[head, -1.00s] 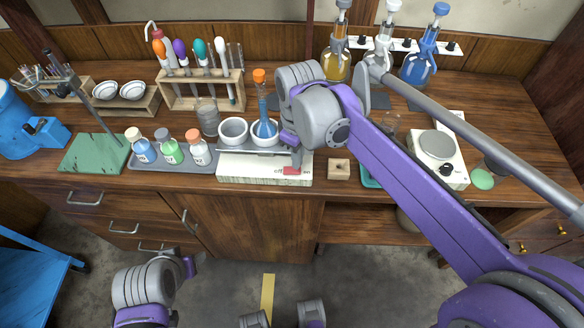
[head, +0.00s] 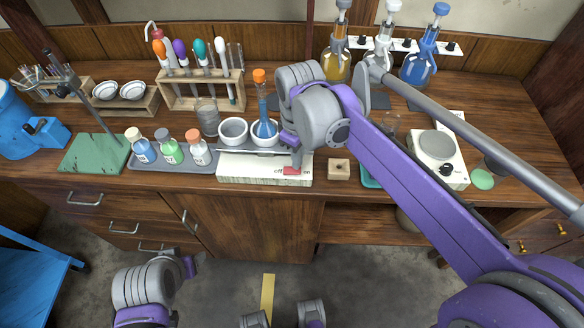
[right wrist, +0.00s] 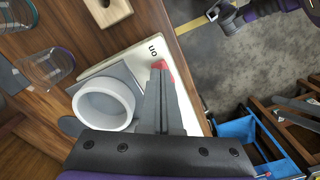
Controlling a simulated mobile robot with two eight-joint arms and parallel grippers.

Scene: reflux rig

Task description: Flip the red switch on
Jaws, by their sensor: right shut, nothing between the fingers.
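The red switch (head: 291,171) sits at the front right corner of a long white switch box (head: 236,168), between the printed words "off" and "on". My right gripper (head: 297,160) is shut and empty, pointing down with its fingertips right at the switch. In the right wrist view its fingers (right wrist: 161,80) cover part of the red switch (right wrist: 167,71), and "on" is readable beside it. Contact looks likely, but the rocker's tilt is hard to tell. My left arm (head: 150,283) hangs low in front of the cabinet; its fingers do not show clearly.
A pale block with a hole (head: 339,169) stands just right of the switch box. White bowls (head: 233,130) and an orange-stoppered blue flask (head: 263,113) are close behind. A grey tray of bottles (head: 172,163) is left, a hotplate (head: 438,166) right.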

